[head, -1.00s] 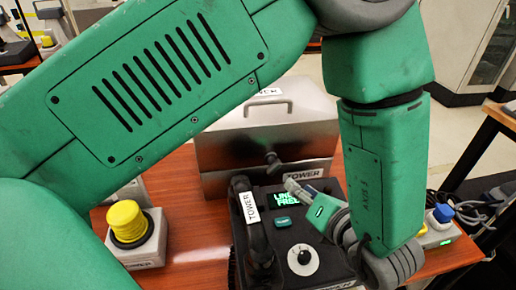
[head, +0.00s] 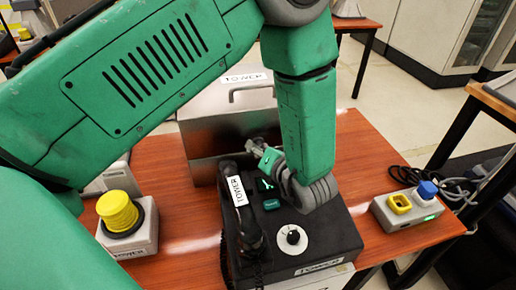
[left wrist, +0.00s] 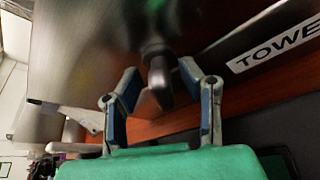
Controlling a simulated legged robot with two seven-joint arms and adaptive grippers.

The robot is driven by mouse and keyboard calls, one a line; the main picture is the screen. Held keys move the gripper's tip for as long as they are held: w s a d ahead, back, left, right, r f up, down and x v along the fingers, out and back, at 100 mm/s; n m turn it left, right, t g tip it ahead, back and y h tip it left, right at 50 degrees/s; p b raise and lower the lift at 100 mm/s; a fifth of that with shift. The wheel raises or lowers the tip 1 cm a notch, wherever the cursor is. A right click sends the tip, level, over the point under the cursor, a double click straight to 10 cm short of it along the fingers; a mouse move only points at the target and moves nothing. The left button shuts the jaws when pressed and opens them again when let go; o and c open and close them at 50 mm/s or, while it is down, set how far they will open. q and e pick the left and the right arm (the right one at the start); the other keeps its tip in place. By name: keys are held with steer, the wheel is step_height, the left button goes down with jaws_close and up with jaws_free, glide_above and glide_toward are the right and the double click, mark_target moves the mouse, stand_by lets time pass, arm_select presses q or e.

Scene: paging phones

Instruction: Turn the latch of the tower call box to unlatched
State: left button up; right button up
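The tower call box is a brushed metal box (head: 200,135) with a handle on top and a TOWER label, at the back of the table in the head view. Its latch, a dark elongated knob (left wrist: 160,82), sticks out from the metal front in the left wrist view. My left gripper (head: 257,150) is at the box's front, and its own arm partly covers the box. In the left wrist view, the left gripper (left wrist: 160,73) is open, with a fingertip on either side of the latch. Contact is not clear. In the head view the gripper hides the latch. My right gripper is not in view.
A black TOWER phone (head: 325,235) with a handset (head: 240,205) and white dial stands in front of the box, below my left gripper. A yellow button unit (head: 120,215) is at left. A grey box with yellow and blue buttons (head: 405,210) is at right.

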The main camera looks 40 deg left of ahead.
arm_select(q)
steer(key=shift+d+r, duration=0.2)
steer(key=shift+d, duration=0.45)
steer(key=shift+d+r, duration=0.15)
steer(key=shift+d, duration=0.45)
steer(key=shift+a, duration=0.1)
steer(key=c, duration=0.6)
steer(key=shift+s+a+f, duration=0.1)
steer(key=shift+s+a, duration=0.1)
steer(key=shift+a, duration=0.5)
jaws_close()
steer(key=shift+a+f, duration=0.15)
steer(key=shift+a, duration=0.15)
steer(key=shift+w+a+f, duration=0.1)
steer(key=shift+w+f, duration=0.05)
steer(key=shift+w, duration=0.15)
steer(key=shift+m, duration=0.3)
steer(key=m, duration=0.1)
steer(key=m+y, duration=0.1)
steer(key=shift+d+m+g+y+b, duration=0.3)
steer(key=shift+d+m+b, duration=0.05)
steer(key=shift+m, duration=0.05)
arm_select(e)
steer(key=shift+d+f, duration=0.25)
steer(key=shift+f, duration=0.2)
